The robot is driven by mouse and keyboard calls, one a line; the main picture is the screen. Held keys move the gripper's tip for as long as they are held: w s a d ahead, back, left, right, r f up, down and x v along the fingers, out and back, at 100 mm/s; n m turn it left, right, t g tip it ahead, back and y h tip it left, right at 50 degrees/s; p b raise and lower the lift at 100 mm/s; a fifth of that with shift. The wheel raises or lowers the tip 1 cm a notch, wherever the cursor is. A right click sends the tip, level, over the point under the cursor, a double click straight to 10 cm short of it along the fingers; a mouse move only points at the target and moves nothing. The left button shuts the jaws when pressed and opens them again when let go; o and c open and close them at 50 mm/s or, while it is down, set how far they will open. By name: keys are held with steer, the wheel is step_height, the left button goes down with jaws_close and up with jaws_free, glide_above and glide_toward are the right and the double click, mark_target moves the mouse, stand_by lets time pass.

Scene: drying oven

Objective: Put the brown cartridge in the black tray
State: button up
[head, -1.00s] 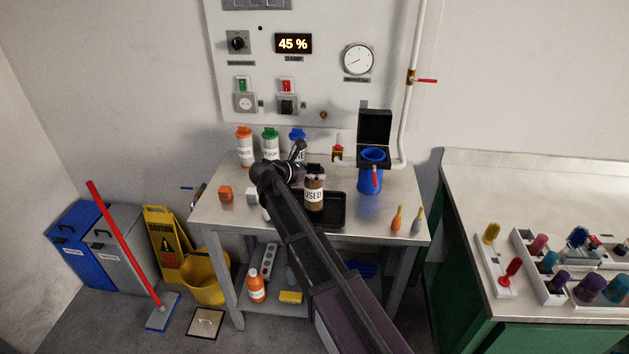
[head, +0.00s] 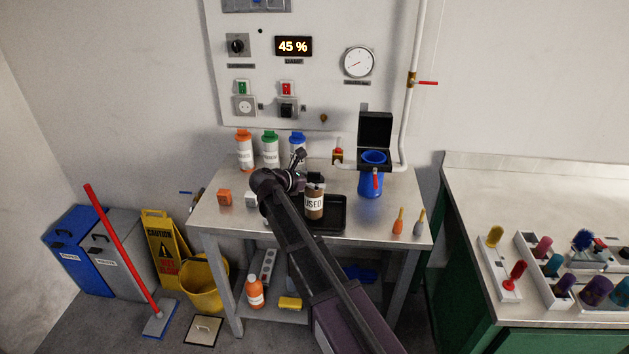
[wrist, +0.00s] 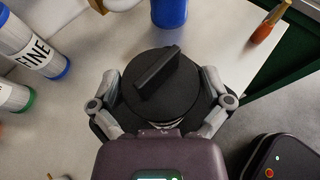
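The brown cartridge (head: 313,205) has a white band reading USED and a black lid with a raised bar, seen from above in the wrist view (wrist: 150,85). It stands upright over the black tray (head: 337,218), within its outline in the head view. I cannot tell whether its base touches the tray floor. My gripper (wrist: 162,88) has its grey fingers closed around the cartridge, one on each side below the lid. Part of the tray is hidden behind the cartridge and my arm.
White bottles with orange (head: 244,150), green (head: 269,150) and blue (head: 297,140) caps stand at the back left. Two screwdriver-like tools (head: 398,220) stand at the front right.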

mark_target(317, 195)
steer(key=shift+r, duration=0.15)
steer(key=shift+s+a+r+p, duration=0.3)
steer(key=shift+s+a+p, duration=0.05)
steer(key=shift+a+p, duration=0.1)
steer(key=p+v, duration=0.4)
steer(key=v, duration=0.6)
steer(key=shift+s+a+r, duration=0.2)
steer(key=shift+s+a, duration=0.05)
stand_by(0.4)
steer(key=s+d+f+m+g+y, duration=0.2)
steer(key=s+d+f+m+g, duration=0.15)
steer(key=d+m, duration=0.45)
steer(key=s+d+f+m+g+y, duration=0.1)
steer(key=s+d+f+m+g, duration=0.25)
steer(key=d, duration=0.85)
steer(key=s+d+f+m+g+y, duration=0.1)
steer(key=s+d+f+m+y, duration=0.1)
steer(key=s+d+m, duration=0.3)
steer(key=s+d+f+m+g+y, duration=0.1)
steer(key=s+d+m+y, duration=0.4)
steer(key=m, duration=0.5)
steer(key=shift+s+d+f, duration=0.75)
steer(key=shift+s+d, duration=0.05)
steer(key=shift+s, duration=0.2)
